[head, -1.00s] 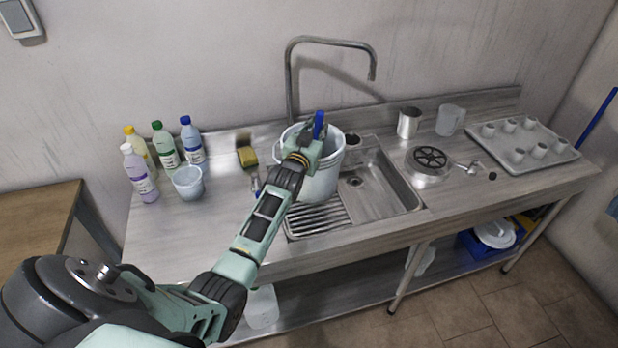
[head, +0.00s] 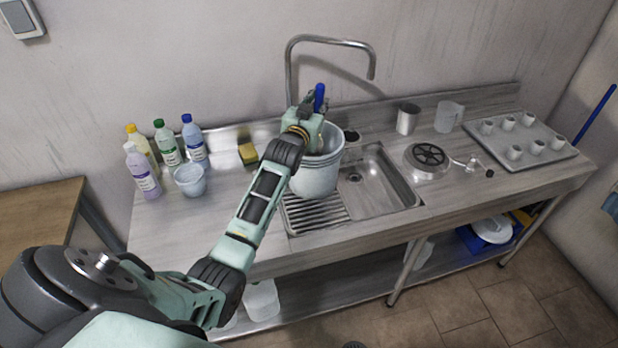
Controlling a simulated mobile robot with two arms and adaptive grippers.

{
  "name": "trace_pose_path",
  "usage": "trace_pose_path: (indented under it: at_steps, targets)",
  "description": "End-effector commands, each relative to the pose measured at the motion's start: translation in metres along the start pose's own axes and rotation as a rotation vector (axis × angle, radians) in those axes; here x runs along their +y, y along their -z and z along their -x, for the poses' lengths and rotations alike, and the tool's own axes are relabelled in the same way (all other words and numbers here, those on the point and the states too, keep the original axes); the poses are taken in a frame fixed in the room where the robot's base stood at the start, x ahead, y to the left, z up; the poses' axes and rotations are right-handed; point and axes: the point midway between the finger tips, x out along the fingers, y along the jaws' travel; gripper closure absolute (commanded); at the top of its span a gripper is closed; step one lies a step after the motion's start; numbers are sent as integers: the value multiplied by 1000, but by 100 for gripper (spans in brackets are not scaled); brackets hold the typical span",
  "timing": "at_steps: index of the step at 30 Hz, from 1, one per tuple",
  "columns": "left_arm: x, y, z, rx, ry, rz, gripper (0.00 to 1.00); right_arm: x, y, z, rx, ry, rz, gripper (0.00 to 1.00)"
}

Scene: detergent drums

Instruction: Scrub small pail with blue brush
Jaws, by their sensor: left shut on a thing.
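A large pale pail (head: 318,180) stands on the sink's drainboard, its mouth partly covered by my left gripper. A smaller pale pail or cup (head: 189,181) stands on the counter at the left, in front of the bottles. My left gripper (head: 312,112) is over the back of the large pail's rim and is shut on the blue brush. The brush's blue handle (head: 319,97) sticks up above the fingers. The brush's lower end is hidden by the gripper, so I cannot tell if it touches the pail. My right gripper is not in view.
Several bottles (head: 166,148) and a yellow sponge (head: 247,154) are at the back left. The tap (head: 289,75) rises just behind my gripper. The basin (head: 375,185) is empty. A metal cup (head: 407,119), a clear jug (head: 448,117) and a tray of cups (head: 545,135) stand right.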

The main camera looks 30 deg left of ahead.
Motion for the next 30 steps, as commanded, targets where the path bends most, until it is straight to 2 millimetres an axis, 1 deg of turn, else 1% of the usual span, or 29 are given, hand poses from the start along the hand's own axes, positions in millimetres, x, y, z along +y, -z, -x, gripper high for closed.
trace_pose_path:
  at_steps: [3,30]
  targets:
    - [-1,11,0,3,0,0,100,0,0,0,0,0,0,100]
    - [-10,83,1,3,0,0,100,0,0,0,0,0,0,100]
